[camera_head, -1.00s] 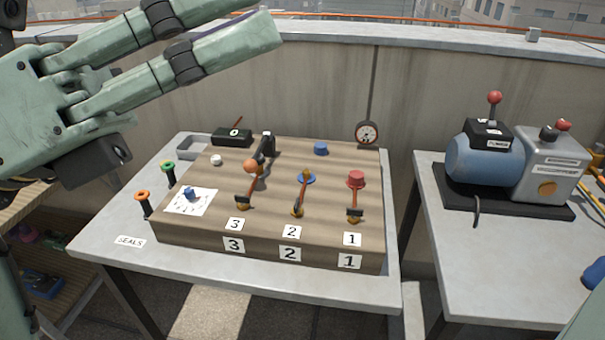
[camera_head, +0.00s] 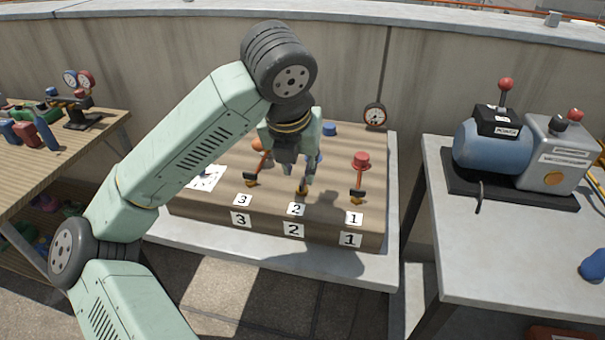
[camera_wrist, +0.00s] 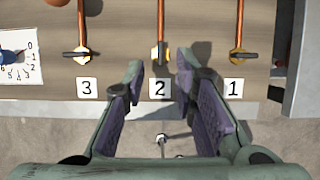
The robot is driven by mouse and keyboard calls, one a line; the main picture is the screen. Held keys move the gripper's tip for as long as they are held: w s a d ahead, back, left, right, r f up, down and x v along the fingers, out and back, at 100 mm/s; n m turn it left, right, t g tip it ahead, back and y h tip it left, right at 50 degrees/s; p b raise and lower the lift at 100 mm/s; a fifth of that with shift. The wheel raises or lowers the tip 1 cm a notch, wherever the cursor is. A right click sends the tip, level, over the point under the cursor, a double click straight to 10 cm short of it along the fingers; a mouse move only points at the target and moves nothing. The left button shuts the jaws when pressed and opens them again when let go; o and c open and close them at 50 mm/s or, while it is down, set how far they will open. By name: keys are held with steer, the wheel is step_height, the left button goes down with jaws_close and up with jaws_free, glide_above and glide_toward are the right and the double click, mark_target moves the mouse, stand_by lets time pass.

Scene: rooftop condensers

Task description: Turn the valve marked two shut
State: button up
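The valve marked two (camera_head: 302,190) sits on a copper pipe behind the label 2 (camera_head: 296,209) on the wooden board. In the wrist view this brass valve (camera_wrist: 160,53) appears between my fingertips, with its dark lever seeming to lie along the pipe. Valve three (camera_wrist: 81,54) and valve one (camera_wrist: 237,55) have dark levers lying across their pipes. My gripper (camera_head: 298,176) is over valve two from above. In the wrist view my gripper (camera_wrist: 160,70) is open, one finger on each side of the valve, and I see no clear contact.
A dial card (camera_wrist: 18,55) lies left of valve three. A blue pump (camera_head: 490,150) stands on the right table. A tool bench (camera_head: 60,150) is at left.

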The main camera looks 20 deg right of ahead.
mark_target(302, 182)
steer(key=x, duration=0.5)
steer(key=shift+p, duration=0.3)
jaws_close()
